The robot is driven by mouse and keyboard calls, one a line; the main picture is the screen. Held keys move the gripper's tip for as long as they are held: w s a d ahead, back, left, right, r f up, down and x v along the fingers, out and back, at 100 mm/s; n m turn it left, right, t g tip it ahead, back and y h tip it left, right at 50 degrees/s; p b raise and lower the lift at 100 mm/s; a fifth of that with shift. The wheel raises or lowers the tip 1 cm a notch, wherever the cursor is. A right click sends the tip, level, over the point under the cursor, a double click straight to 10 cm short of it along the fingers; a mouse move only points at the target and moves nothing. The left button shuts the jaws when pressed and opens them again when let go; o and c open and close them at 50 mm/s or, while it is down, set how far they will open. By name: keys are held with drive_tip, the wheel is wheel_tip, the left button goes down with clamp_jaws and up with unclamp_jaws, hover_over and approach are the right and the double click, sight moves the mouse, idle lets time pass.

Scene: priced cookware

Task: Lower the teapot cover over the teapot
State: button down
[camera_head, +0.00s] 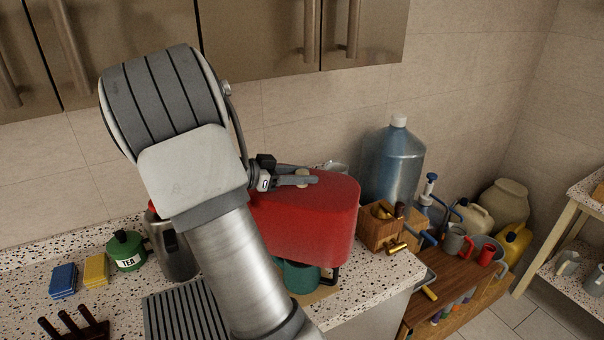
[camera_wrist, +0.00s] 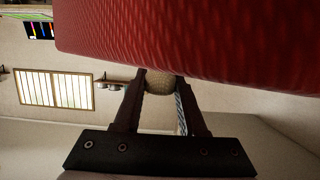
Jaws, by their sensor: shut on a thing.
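The teapot cover (camera_head: 318,222) is a large red quilted piece with a pale round knob on top. My gripper (camera_head: 303,180) is shut on this knob. In the wrist view the fingers (camera_wrist: 160,88) pinch the knob (camera_wrist: 160,82), and the red cover (camera_wrist: 200,42) fills the top of the picture. The teal teapot (camera_head: 300,278) stands on the counter, with its lower part showing below the cover's bottom edge. Its upper part is hidden behind the cover, so how far the cover surrounds it cannot be told.
A big blue water bottle (camera_head: 393,165) and a wooden box (camera_head: 385,228) of utensils stand right of the cover. A metal canister (camera_head: 172,250), a green TEA tin (camera_head: 126,250) and sponges (camera_head: 95,269) are at left. The speckled counter (camera_head: 358,300) ends just in front.

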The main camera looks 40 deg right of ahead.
drive_tip(key=shift+f, duration=1.45)
idle(0.8)
wheel_tip(320, 180, down, 8)
drive_tip(key=b, duration=0.3)
drive_tip(key=shift+b, duration=0.3)
idle(0.8)
drive_tip(key=shift+f, duration=0.3)
idle(1.5)
